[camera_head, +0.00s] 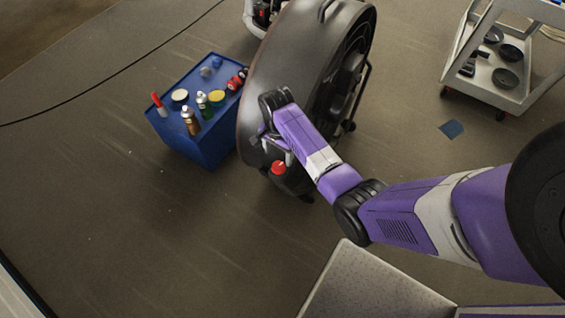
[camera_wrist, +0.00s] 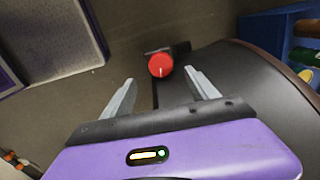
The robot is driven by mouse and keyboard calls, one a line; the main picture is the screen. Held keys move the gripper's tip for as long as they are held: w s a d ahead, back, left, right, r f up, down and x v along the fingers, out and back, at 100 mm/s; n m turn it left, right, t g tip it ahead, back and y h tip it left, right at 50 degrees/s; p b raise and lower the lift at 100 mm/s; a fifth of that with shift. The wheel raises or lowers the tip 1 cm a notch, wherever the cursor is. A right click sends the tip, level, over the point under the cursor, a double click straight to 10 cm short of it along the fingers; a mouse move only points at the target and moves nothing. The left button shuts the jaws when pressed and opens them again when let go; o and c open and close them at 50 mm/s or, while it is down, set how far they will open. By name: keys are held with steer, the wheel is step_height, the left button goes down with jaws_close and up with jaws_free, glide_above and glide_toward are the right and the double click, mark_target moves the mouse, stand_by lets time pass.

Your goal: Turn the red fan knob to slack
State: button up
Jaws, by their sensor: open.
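The red fan knob (camera_head: 278,167) sits low on the side of the large black drum fan (camera_head: 268,75). In the wrist view the red knob (camera_wrist: 160,65) is round, with a small pale mark on its lower face. My gripper (camera_wrist: 160,86) is open, with the knob just beyond its fingertips and roughly centred between them. The fingers appear apart from the knob. In the head view my gripper (camera_head: 276,148) is beside the fan, just above the knob, and is partly hidden by my own arm.
A blue box (camera_head: 208,148) carrying spray cans and lids stands left of the fan. A grey cart (camera_head: 490,95) with dark pans is at the upper right. A dark cable (camera_head: 110,78) crosses the floor. The floor at lower left is clear.

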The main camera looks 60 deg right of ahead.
mark_target(278, 166)
step_height(278, 166, down, 7)
steer(key=shift+f+b, duration=0.2)
steer(key=shift+b, duration=0.15)
steer(key=c, duration=1.4)
steer(key=shift+o, duration=0.2)
steer(key=n+p, duration=0.1)
steer(key=n, duration=0.2)
steer(key=shift+r+n, duration=0.1)
steer(key=shift+n, duration=0.3)
steer(key=shift+n+p, duration=0.4)
steer(key=shift+n, duration=2.1)
